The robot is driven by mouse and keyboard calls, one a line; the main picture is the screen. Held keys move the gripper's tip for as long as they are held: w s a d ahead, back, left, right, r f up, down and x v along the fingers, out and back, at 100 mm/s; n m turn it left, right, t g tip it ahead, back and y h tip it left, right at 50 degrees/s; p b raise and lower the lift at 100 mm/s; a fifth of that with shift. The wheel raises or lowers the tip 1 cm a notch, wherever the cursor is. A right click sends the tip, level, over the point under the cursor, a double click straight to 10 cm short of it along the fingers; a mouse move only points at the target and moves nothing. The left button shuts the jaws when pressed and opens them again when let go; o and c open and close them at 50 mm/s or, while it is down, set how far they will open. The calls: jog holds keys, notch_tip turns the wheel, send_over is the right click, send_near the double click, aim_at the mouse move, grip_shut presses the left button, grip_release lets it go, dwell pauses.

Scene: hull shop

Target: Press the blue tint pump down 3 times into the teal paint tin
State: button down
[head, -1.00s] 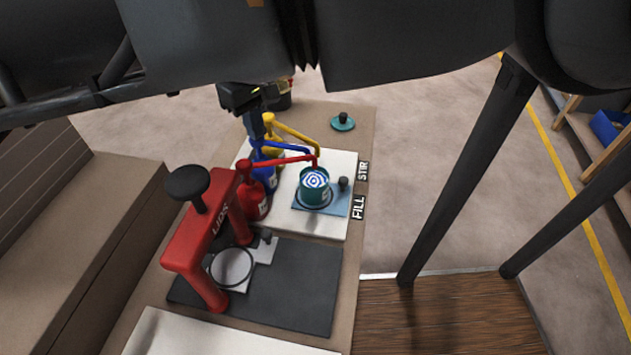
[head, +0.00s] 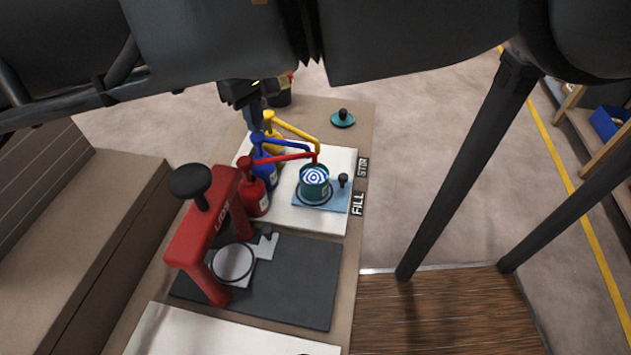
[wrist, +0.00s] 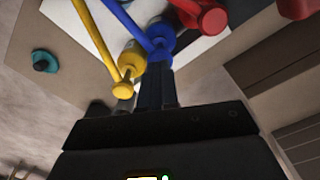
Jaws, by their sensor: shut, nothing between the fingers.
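The blue tint pump (head: 262,165) stands between the red and yellow pumps, its spout reaching right toward the teal paint tin (head: 314,188). The open tin holds a white and blue ringed pattern and sits on a blue-grey plate (head: 330,200) by the FILL label. My gripper (head: 254,124) is shut and empty, fingers pointing down just above the blue pump's head. In the wrist view, the fingertips (wrist: 157,68) overlap the edge of the blue pump head (wrist: 160,48); whether they touch it I cannot tell. The tin does not show in the wrist view.
The red pump (head: 256,192) and yellow pump (head: 274,146) stand close on either side. A red LIDS press (head: 200,232) stands at the near left. A teal lid with a black knob (head: 343,119) lies at the far end. Bare bench lies around that lid.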

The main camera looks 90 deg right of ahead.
jog(key=shift+f+b, duration=0.5)
jog(key=shift+f, duration=0.8)
jog(key=shift+r+p, duration=1.45)
jog(key=shift+r, duration=0.05)
jog(key=shift+f, duration=0.1)
jog(key=shift+f+b, duration=0.65)
jog(key=shift+f, duration=0.75)
jog(key=shift+r+p, duration=1.45)
jog(key=shift+r, duration=0.05)
